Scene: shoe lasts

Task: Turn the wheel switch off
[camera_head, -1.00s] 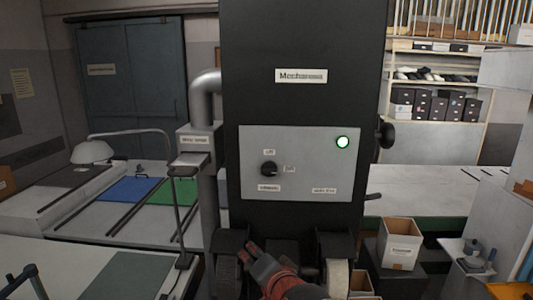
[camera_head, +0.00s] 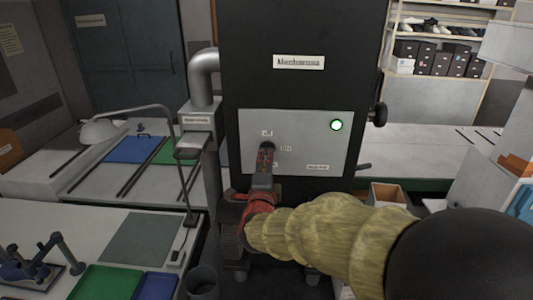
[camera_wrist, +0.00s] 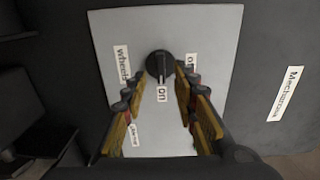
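The wheel switch is a round black knob (camera_wrist: 160,64) on a light grey panel (camera_head: 312,148) of the tall black machine. In the wrist view its pointer is toward the "on" label (camera_wrist: 159,93); the "off" label (camera_wrist: 191,62) is to one side. My gripper (camera_wrist: 160,76) is open, with its yellow-padded fingers on either side of the knob. I cannot tell whether they touch it. In the head view my gripper (camera_head: 266,153) covers most of the knob. A green lamp (camera_head: 336,125) on the panel is lit.
A dark side knob (camera_head: 379,114) juts from the machine's right. A grey pipe (camera_head: 204,75) stands at its left. A workbench (camera_head: 75,225) with trays and a lamp stands left, and a cardboard box (camera_head: 388,194) sits at lower right.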

